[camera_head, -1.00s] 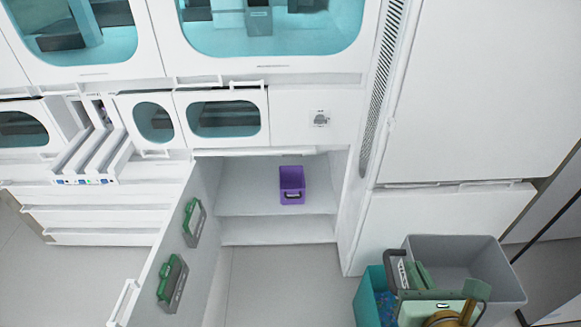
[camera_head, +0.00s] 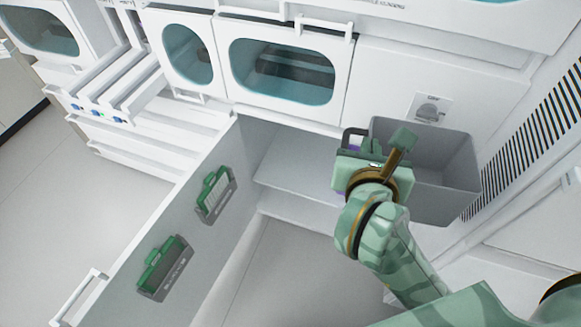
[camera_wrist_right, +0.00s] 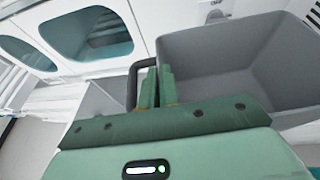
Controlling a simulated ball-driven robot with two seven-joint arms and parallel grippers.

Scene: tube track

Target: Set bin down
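The grey bin (camera_head: 440,165) hangs in front of the open lower cabinet's right side, tilted in the picture, its inside empty where I see it. It also fills the upper right of the right wrist view (camera_wrist_right: 235,65). My right gripper (camera_head: 372,150) is at the bin's left side, its fingers (camera_wrist_right: 157,85) close together at the dark handle (camera_wrist_right: 141,80); it appears shut on that handle. The cabinet shelf (camera_head: 300,165) shows bare to the left. My left gripper is not in view.
The cabinet door (camera_head: 185,230) stands open at the left, with two green-topped holders (camera_head: 162,265) on its inner face. Windowed doors (camera_head: 285,70) are above the cabinet. Floor in front is clear.

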